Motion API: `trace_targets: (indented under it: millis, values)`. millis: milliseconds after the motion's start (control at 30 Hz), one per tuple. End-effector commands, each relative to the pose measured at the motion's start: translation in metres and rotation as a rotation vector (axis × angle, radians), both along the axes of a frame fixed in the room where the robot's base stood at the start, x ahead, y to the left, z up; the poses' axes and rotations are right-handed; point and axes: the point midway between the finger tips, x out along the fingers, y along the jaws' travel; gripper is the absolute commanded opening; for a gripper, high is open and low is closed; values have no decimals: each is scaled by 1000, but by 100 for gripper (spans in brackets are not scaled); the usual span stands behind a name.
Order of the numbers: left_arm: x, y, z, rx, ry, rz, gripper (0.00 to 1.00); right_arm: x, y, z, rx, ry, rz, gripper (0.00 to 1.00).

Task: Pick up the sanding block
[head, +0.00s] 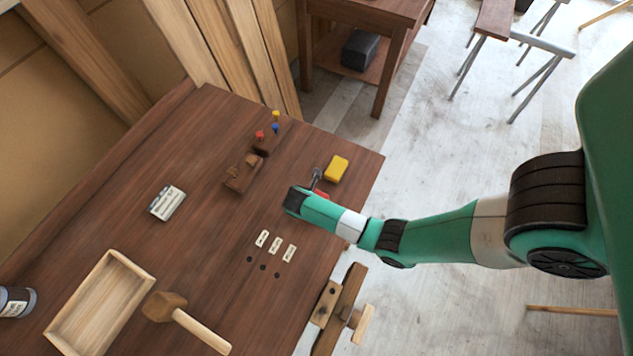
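A small yellow block (336,168), which looks like the sanding block, lies near the right edge of the brown workbench (205,235). My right arm reaches in from the right, and its dark end, the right gripper (295,201), is over the bench, below and left of the yellow block and apart from it in the picture. Its fingers cannot be made out, so whether it is open or shut does not show. My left gripper is not in view.
A grey and red item (318,180) is partly hidden behind my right arm, close to the yellow block. A brown wooden holder (243,174), pale labels (275,245), a mallet (170,307), a wooden tray (97,303) and a vise (340,308) stand around.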

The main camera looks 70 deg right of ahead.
Motion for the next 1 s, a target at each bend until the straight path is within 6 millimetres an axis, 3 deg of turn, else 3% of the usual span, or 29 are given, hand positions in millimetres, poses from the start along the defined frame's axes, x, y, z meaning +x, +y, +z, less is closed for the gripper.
trace_targets:
  millis: [500,1000]
  values:
    - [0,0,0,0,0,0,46,0,0,-4,0,0,0,98]
    - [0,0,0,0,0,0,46,0,0,-4,0,0,0,10]
